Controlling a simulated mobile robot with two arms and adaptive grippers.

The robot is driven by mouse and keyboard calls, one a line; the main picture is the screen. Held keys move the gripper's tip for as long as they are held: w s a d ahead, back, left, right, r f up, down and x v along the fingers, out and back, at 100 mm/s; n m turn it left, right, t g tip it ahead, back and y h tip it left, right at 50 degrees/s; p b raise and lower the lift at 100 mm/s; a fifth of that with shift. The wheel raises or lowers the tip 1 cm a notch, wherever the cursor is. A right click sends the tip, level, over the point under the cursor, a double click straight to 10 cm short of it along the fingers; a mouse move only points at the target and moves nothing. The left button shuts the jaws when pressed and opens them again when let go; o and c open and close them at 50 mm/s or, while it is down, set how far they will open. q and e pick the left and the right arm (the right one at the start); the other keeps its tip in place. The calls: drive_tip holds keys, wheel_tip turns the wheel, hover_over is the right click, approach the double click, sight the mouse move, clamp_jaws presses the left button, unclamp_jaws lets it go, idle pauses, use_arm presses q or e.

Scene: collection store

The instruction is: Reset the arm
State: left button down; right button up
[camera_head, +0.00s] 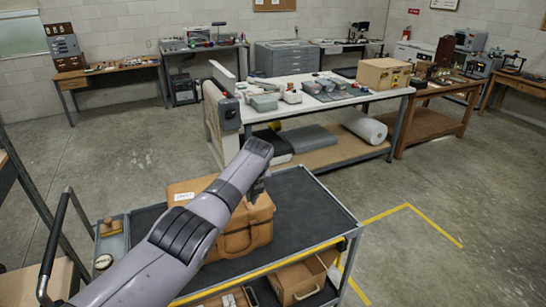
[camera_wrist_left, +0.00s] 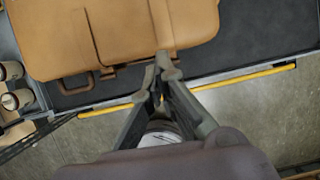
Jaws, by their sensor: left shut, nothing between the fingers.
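My left arm reaches in from the lower left of the head view, over a dark-topped cart (camera_head: 310,200). My left gripper (camera_head: 258,190) points down beside a tan leather case (camera_head: 245,235) on the cart top, and the arm hides part of the case. In the left wrist view the fingers of the left gripper (camera_wrist_left: 163,65) are closed together with nothing between them. The fingertips overlap the near edge of the case (camera_wrist_left: 130,30) in that view; I cannot tell whether they touch it. My right gripper is not in view.
The cart has a yellow front edge (camera_wrist_left: 245,75) and a lower shelf holding a tan box (camera_head: 298,281). A white worktable (camera_head: 345,102) with tools and a cardboard box (camera_head: 383,74) stands behind. The floor right of the cart is clear, with yellow tape lines (camera_head: 435,225).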

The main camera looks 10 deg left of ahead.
use_arm(q)
drive_tip(key=s+d+f+n+h, duration=0.1)
drive_tip(key=s+d+f+n, duration=0.3)
drive_tip(key=s+f+n, duration=0.5)
drive_tip(key=s+f+n+h, duration=0.1)
drive_tip(key=s+f+n, duration=0.55)
drive_tip(key=s, duration=0.65)
drive_tip(key=s+a+r+n, duration=0.3)
drive_tip(key=s+n, duration=0.3)
drive_tip(key=s, duration=0.7)
drive_tip(key=s+a+r+n, duration=0.2)
drive_tip(key=s+n, duration=0.4)
drive_tip(key=s, duration=0.8)
wheel_tip(320, 180, down, 33)
drive_tip(key=s+g+b, duration=0.2)
drive_tip(key=b, duration=0.6)
drive_tip(key=s+a+f+b, duration=0.1)
drive_tip(key=s+f+b, duration=0.2)
drive_tip(key=s+f, duration=0.5)
drive_tip(key=s+a+f+b, duration=0.2)
drive_tip(key=s+f, duration=0.6)
drive_tip(key=f, duration=0.7)
drive_tip(key=shift+s+a+g+b, duration=0.15)
drive_tip(key=shift+s+g+b, duration=0.2)
drive_tip(key=shift+b, duration=0.45)
